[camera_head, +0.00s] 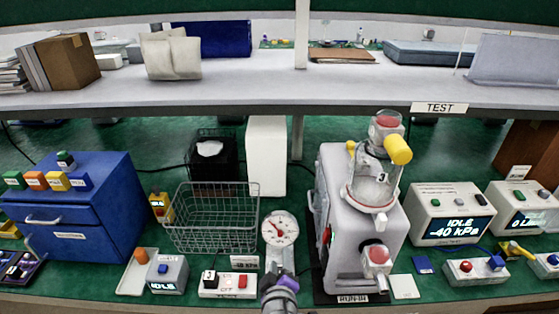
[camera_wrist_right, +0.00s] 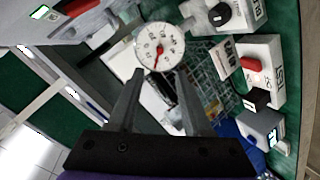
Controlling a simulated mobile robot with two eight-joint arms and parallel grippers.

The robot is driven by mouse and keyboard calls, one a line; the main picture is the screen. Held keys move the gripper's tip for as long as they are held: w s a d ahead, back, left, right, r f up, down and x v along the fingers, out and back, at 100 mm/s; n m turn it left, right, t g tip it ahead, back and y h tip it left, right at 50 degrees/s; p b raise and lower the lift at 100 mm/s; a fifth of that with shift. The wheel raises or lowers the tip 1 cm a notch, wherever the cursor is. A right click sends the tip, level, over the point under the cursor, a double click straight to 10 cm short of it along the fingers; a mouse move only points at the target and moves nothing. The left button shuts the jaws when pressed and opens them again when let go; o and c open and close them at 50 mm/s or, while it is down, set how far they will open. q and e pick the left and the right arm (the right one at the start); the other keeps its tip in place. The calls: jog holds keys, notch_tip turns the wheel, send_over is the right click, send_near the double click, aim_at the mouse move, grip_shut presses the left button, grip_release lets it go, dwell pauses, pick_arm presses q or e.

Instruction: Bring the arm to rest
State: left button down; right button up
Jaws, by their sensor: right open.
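My right gripper (camera_head: 281,284) shows at the bottom middle of the head view, over the front of the bench. In the right wrist view its two fingers (camera_wrist_right: 161,80) stand apart with nothing held between them. A round white dial gauge (camera_head: 280,228) with a red needle stands just beyond the gripper. The gauge (camera_wrist_right: 159,47) also shows past the fingertips in the wrist view; I cannot tell whether the fingers touch its stand. My left gripper is not in view.
A grey pump (camera_head: 335,215) carrying a clear canister (camera_head: 374,188) stands right of the gauge. A wire basket (camera_head: 212,232) and a white switch box (camera_head: 228,287) are on the left. A blue drawer cabinet (camera_head: 75,212) is farther left. A shelf (camera_head: 230,92) spans the back.

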jog(key=s+d+f+m+g+h, duration=0.1)
jog(key=s+d+f+m+g, duration=0.2)
jog(key=d, duration=0.5)
jog(key=s+d+f+m+g+h, duration=0.1)
jog(key=s+d+m+g, duration=0.2)
jog(key=d, duration=0.4)
jog(key=s+d+f+m+g+y, duration=0.2)
jog(key=s+m, duration=0.2)
jog(key=s, duration=0.7)
jog(key=shift+s+d+f, duration=0.15)
jog(key=shift+d, duration=0.15)
